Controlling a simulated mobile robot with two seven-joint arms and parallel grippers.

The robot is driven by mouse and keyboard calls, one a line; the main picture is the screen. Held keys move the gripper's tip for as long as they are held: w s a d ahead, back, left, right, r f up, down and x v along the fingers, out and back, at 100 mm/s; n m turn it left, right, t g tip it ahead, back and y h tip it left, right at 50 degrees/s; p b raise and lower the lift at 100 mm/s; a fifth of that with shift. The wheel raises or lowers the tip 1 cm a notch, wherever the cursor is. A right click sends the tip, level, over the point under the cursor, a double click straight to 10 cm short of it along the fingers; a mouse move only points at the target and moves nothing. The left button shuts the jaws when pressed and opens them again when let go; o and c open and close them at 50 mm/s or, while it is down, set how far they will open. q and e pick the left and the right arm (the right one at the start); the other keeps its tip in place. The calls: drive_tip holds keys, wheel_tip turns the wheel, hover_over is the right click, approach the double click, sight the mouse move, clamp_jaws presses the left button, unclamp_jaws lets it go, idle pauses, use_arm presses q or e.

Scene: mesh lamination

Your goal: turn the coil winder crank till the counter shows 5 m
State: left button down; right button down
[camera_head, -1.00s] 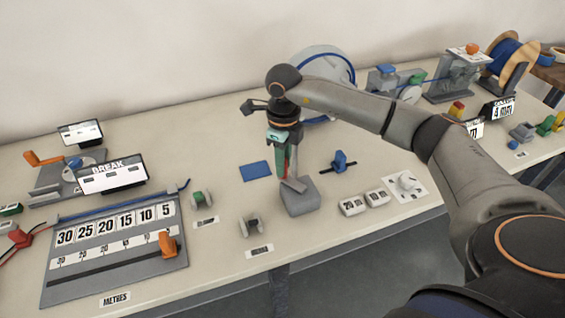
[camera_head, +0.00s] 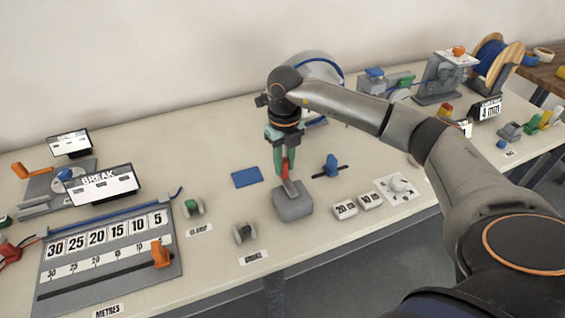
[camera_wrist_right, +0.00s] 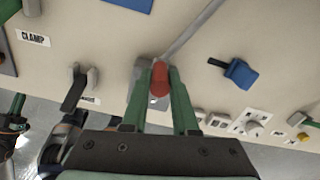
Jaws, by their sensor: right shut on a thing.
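A red grip (camera_head: 285,168) stands on a grey arm above a grey block (camera_head: 293,204) on the table, and looks like the crank handle. My right gripper (camera_head: 286,165) points down and is shut on it. In the right wrist view the red grip (camera_wrist_right: 160,78) sits between the green fingers (camera_wrist_right: 160,95). A round grey drum with blue cable (camera_head: 325,68), likely the winder, stands behind my right arm and is partly hidden by it. A dark display (camera_head: 489,110) at the right seems to read 4 m or 4 mm. A second display (camera_head: 465,128) is mostly hidden. My left gripper is out of view.
A blue clamp-like piece (camera_head: 332,166) and a blue pad (camera_head: 247,177) flank the crank. Number tiles (camera_head: 345,210) and a white dial plate (camera_head: 401,190) lie to its right. A metre scale board (camera_head: 110,255) is at the left. A cable spool (camera_head: 497,60) stands back right.

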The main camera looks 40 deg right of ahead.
idle(0.3)
drive_tip(key=c, duration=0.7)
unclamp_jaws()
wheel_tip(320, 180, up, 13)
drive_tip(key=shift+f+b, duration=0.2)
drive_tip(key=shift+b, duration=0.25)
idle(0.7)
